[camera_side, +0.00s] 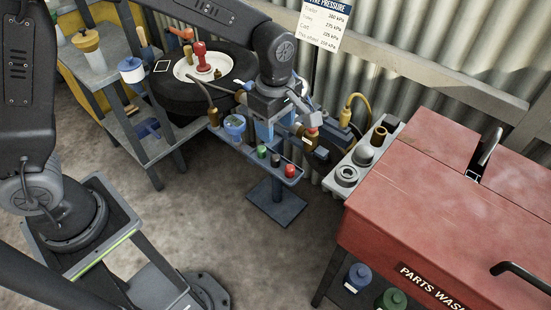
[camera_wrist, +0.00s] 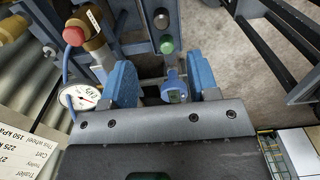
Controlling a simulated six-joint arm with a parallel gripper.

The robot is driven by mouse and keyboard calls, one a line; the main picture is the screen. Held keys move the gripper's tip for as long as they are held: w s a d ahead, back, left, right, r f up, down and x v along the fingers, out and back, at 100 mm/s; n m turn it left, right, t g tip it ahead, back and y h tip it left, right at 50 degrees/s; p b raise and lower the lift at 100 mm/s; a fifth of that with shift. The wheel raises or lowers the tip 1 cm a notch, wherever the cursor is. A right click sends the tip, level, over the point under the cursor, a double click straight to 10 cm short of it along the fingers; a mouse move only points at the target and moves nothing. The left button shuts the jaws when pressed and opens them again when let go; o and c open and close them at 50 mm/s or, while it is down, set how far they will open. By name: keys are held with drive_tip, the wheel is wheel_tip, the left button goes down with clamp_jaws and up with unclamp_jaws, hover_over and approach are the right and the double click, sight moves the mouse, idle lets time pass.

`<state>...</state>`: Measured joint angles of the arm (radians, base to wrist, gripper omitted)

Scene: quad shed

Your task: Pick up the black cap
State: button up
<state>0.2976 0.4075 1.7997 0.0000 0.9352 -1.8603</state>
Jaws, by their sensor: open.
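The black cap (camera_side: 275,160) stands on a narrow blue-grey tray (camera_side: 245,150), between a green cap (camera_side: 262,151) and a red cap (camera_side: 291,170). In the wrist view a dark cap with a shiny grey top (camera_wrist: 161,18) near the top edge seems to be the black cap, beyond the green cap (camera_wrist: 166,45). My gripper (camera_wrist: 158,82) is open, its two blue fingers apart over the row, short of the green cap. It is also over the tray in the side view (camera_side: 264,132). A blue piece (camera_wrist: 175,85) shows between the fingers, near the right one; I cannot tell if they touch.
A pressure gauge (camera_wrist: 80,96) and a brass fitting with a red end (camera_wrist: 75,36) are close beside the left finger. A blue pot (camera_side: 234,125) is left on the tray. The red parts washer (camera_side: 440,200) stands right; a tyre (camera_side: 200,95) lies behind.

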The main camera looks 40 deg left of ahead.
sight(276, 157)
wheel_tip(276, 157, down, 9)
drive_tip(key=shift+s+d+f, duration=0.1)
drive_tip(key=shift+s+d, duration=0.05)
idle(0.4)
drive_tip(key=c, duration=1)
